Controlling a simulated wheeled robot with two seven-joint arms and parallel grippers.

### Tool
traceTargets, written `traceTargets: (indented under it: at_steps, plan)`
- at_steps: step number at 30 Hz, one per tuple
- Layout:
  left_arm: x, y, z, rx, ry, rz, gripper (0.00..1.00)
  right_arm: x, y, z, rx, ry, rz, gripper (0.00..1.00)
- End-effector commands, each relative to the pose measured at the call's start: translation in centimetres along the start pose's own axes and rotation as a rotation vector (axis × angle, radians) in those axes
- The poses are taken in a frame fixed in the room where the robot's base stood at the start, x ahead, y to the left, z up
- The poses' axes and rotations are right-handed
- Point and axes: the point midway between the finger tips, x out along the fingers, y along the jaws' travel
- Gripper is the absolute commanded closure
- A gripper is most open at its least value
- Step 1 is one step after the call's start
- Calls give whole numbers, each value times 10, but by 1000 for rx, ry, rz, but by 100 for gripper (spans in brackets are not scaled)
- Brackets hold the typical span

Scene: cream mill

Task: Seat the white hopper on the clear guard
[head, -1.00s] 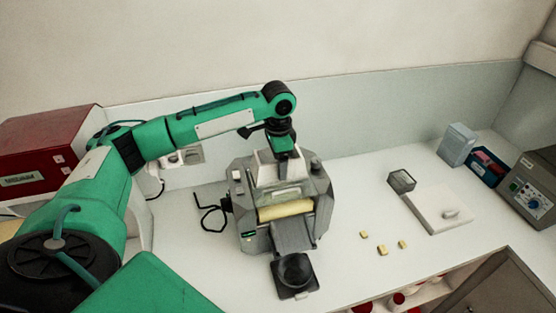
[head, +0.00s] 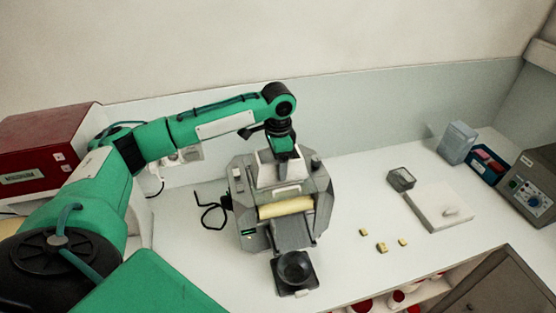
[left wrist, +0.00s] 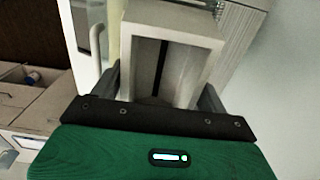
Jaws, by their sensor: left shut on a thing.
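The white hopper (head: 279,172) is at the top of the grey mill (head: 318,185), above the cream-coloured roller (head: 286,208). My left gripper (head: 283,152) comes down from above and is shut on the hopper. In the left wrist view the hopper (left wrist: 192,38) is a pale open box between the fingers, with a dark slot inside. I cannot make out the clear guard apart from the hopper and mill. I cannot tell whether the hopper touches what is below it. My right gripper is not in view.
A black round dish (head: 294,268) stands at the mill's front. Several small yellow blocks (head: 382,247) lie to the right, near a small clear box (head: 401,179) and a white board (head: 440,207). Boxes stand at far right.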

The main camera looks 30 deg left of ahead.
Motion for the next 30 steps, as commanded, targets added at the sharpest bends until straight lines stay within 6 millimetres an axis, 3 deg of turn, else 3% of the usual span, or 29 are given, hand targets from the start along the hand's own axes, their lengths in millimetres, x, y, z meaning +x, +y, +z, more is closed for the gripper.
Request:
traceTargets:
  at_steps: [24,25,28,30]
  plan:
    - [4,0,0,0,0,0,51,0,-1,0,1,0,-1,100]
    - [4,0,0,0,0,0,22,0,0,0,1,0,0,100]
    - [4,0,0,0,0,0,3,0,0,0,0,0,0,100]
    - [4,0,0,0,0,0,0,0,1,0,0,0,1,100]
